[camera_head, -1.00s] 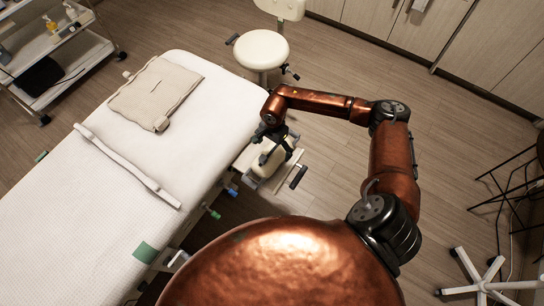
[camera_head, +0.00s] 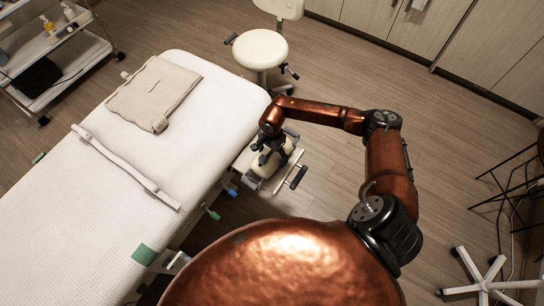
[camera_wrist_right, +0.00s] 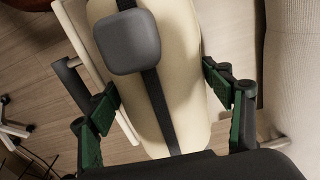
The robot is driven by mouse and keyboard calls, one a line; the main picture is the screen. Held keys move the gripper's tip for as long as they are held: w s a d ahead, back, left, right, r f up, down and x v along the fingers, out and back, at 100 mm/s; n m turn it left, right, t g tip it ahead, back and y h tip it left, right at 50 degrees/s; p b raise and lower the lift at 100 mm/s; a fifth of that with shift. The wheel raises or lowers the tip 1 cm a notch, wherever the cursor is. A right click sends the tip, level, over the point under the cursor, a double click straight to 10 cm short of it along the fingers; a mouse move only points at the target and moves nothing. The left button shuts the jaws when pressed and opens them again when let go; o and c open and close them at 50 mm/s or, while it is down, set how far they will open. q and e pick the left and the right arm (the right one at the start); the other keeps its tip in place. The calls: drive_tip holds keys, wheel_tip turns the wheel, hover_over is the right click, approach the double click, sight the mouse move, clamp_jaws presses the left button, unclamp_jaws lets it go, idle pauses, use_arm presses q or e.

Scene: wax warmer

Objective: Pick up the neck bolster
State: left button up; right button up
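The neck bolster is a cream, rounded, long cushion (camera_wrist_right: 185,85) with a dark strap along it and a grey pad near the top of the right wrist view. In the head view a cream part of it (camera_head: 262,171) shows under my right gripper (camera_head: 267,157), beside the bed's right edge. In the right wrist view my right gripper (camera_wrist_right: 168,112) is open, with one green-padded finger on each side of the bolster. Gaps seem to show between the fingers and its sides; contact is unclear. My left gripper is not in view.
A white treatment bed (camera_head: 90,200) fills the left, with a beige pad (camera_head: 153,95) and a pale strip (camera_head: 125,168) on it. A cream stool (camera_head: 260,49) stands behind the gripper. A trolley (camera_head: 75,70) is at the far left. Floor right of the bolster is open.

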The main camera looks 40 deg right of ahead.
drive_tip(key=c, duration=1.1)
drive_tip(key=shift+o, duration=0.2)
drive_tip(key=shift+r, duration=0.1)
